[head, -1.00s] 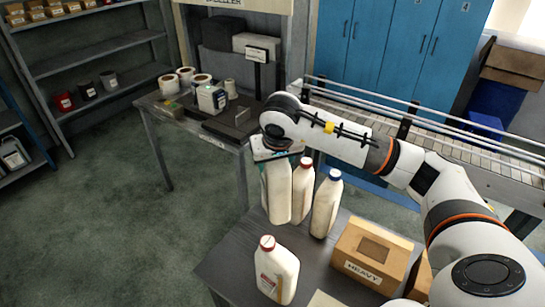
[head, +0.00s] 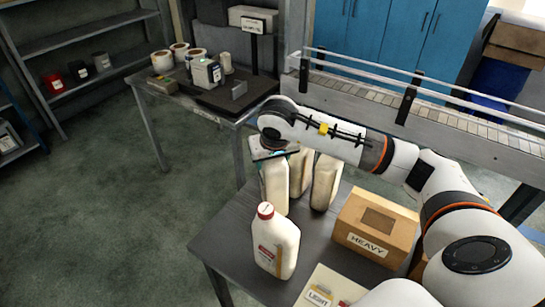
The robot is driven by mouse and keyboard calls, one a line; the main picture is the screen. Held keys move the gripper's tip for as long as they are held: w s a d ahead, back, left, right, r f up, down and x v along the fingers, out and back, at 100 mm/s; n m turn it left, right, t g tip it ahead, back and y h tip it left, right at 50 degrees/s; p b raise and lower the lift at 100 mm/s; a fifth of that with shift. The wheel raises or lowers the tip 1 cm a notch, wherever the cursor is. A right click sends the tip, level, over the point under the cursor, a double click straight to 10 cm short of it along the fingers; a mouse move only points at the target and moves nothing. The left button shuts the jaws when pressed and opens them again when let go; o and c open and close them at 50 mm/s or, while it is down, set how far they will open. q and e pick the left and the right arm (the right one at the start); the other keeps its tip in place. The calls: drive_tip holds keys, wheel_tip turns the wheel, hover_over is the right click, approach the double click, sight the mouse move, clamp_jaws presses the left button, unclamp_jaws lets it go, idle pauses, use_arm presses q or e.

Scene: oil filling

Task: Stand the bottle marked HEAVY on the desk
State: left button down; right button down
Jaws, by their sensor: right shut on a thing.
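My right gripper (head: 268,153) is over the back left part of the dark desk (head: 222,240), shut on the top of a white bottle (head: 274,188). That bottle is about upright; I cannot tell whether its base touches the desk. No HEAVY mark is readable on any bottle. Two more pale bottles stand right of it, one mostly hidden (head: 300,172) and one clearer (head: 325,183); my arm covers their tops. A white bottle with a red cap (head: 277,245) stands alone at the front left. My left gripper is out of view.
A cardboard box labelled HEAVY (head: 367,245) sits on the desk's right. A pale surface with a LIGHT label (head: 319,297) lies at the front. A conveyor (head: 440,118) runs behind. A side table (head: 160,100) holds rolls and a device.

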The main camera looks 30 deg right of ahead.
wheel_tip(320, 180, down, 6)
drive_tip(key=b, duration=0.5)
drive_tip(key=shift+f, duration=0.1)
drive_tip(key=shift+a, duration=0.35)
idle(0.6)
drive_tip(key=shift+f+b, duration=0.1)
drive_tip(key=shift+b, duration=0.3)
idle(0.7)
drive_tip(key=shift+c, duration=2)
unclamp_jaws()
drive_tip(key=shift+o, duration=0.9)
drive_tip(key=shift+f, duration=0.15)
drive_tip(key=shift+o, duration=1.1)
